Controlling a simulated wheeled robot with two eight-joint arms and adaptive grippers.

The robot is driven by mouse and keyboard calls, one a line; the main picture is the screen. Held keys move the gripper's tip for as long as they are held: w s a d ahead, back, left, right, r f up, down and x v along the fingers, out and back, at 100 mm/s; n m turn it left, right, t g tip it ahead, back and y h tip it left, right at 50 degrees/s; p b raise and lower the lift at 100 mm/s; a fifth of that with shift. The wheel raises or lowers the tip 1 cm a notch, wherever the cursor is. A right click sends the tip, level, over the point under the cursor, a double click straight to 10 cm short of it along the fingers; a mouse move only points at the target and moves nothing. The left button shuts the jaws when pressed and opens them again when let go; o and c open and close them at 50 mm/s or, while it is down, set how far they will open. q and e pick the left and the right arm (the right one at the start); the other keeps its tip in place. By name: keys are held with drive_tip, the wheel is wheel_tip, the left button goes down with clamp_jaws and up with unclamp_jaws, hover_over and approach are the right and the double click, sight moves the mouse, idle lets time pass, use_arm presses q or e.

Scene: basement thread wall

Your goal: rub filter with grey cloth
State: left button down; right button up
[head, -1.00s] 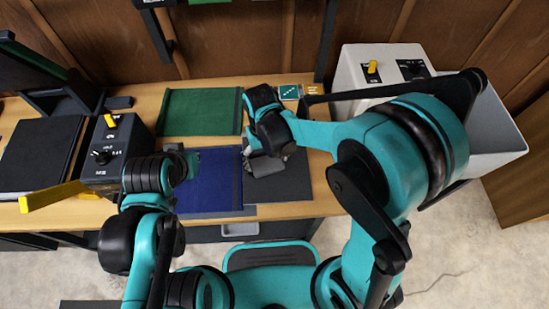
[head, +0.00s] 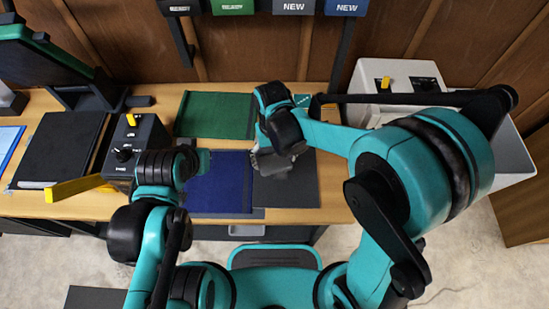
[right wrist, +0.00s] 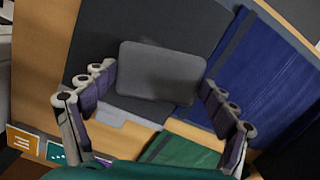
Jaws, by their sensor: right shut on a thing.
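My right gripper (head: 272,155) is over the dark grey sheet (head: 295,190) on the bench. In the right wrist view its fingers (right wrist: 158,90) stand on either side of a flat, rounded grey pad (right wrist: 160,72), which looks like the grey cloth. The pad lies over the dark grey sheet; whether it touches it I cannot tell. In the head view the gripper mostly hides the pad. My left gripper (head: 188,162) is at the left edge of the blue sheet (head: 222,190), its fingers not clear. I cannot tell which thing is the filter.
A green sheet (head: 215,115) lies behind the blue one. A white machine (head: 385,75) stands at back right. Labelled bins (head: 288,5) hang on the wall.

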use_arm(q)
drive_tip(key=shift+r, duration=0.3)
use_arm(e)
drive_tip(key=shift+r, duration=0.4)
drive_tip(key=shift+r+p, duration=1.25)
drive_tip(key=shift+r, duration=0.3)
use_arm(q)
wheel_tip(320, 180, up, 2)
drive_tip(key=shift+r, duration=0.15)
